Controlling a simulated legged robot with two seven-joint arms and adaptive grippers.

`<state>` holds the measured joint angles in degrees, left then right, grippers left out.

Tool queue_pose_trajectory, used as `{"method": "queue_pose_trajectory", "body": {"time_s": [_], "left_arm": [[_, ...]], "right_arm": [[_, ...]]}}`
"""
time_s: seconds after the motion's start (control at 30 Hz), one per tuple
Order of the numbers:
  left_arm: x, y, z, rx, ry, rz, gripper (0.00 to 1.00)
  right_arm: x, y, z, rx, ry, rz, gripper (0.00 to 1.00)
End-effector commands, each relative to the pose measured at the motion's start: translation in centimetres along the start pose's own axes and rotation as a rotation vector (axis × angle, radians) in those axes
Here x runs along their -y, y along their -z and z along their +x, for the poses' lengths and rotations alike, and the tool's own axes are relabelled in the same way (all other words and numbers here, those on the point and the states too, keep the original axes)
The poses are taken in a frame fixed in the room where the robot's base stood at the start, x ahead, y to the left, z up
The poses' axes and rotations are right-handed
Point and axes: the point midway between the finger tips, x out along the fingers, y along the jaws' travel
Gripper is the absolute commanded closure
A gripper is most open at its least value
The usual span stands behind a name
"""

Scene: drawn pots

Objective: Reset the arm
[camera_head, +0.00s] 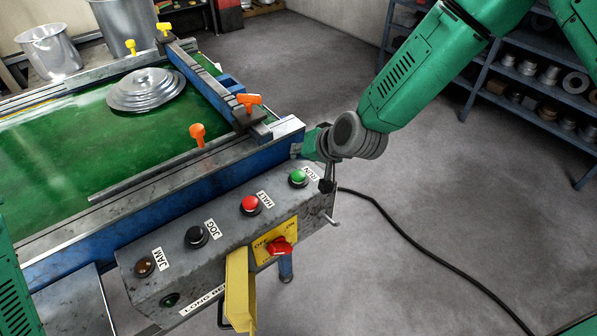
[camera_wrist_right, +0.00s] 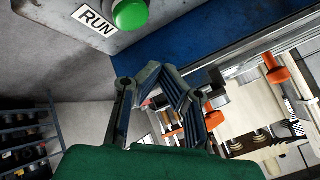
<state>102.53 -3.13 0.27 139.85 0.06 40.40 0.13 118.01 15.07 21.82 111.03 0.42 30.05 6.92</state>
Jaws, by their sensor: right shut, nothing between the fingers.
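My right arm comes in from the upper right in the head view. Its gripper (camera_head: 303,148) is at the near corner of the conveyor frame, just behind the green RUN button (camera_head: 298,178). In the right wrist view the gripper's fingers (camera_wrist_right: 165,88) are shut and empty; the RUN button (camera_wrist_right: 129,14) is beyond them at the top. The control box (camera_head: 225,245) also carries a red HALT button (camera_head: 250,205), a black JOG button (camera_head: 196,237), a brown JAM button (camera_head: 144,267) and a red switch (camera_head: 280,247) on a yellow plate. My left gripper is out of view.
The green conveyor belt (camera_head: 60,150) carries a stack of metal lids (camera_head: 146,88). Orange knobs (camera_head: 197,133) stand along its frame. Metal pots (camera_head: 50,52) are behind it. A shelf rack (camera_head: 535,90) is at the right. A black cable (camera_head: 410,240) crosses open grey floor.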

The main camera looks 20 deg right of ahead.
Motion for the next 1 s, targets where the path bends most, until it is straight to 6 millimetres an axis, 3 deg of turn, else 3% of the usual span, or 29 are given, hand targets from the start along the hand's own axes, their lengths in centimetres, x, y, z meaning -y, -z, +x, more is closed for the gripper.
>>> {"method": "queue_pose_trajectory", "body": {"time_s": [0.33,0.47,0.57,0.67,0.8,1.0], "left_arm": [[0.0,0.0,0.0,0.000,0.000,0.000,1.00],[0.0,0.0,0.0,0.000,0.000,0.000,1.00],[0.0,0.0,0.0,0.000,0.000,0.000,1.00],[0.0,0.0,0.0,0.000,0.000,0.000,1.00],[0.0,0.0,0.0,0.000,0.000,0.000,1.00],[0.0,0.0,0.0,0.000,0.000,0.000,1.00]], "right_arm": [[0.0,0.0,0.0,0.000,0.000,-0.001,1.00],[-1.2,-1.8,0.0,0.028,-0.022,-0.012,1.00],[-3.9,-5.8,-0.4,0.093,-0.071,-0.040,1.00],[-8.0,-11.6,-1.7,0.190,-0.146,-0.084,1.00],[-13.9,-19.4,-5.4,0.337,-0.255,-0.149,1.00],[-19.9,-26.9,-11.9,0.512,-0.378,-0.224,1.00]]}}
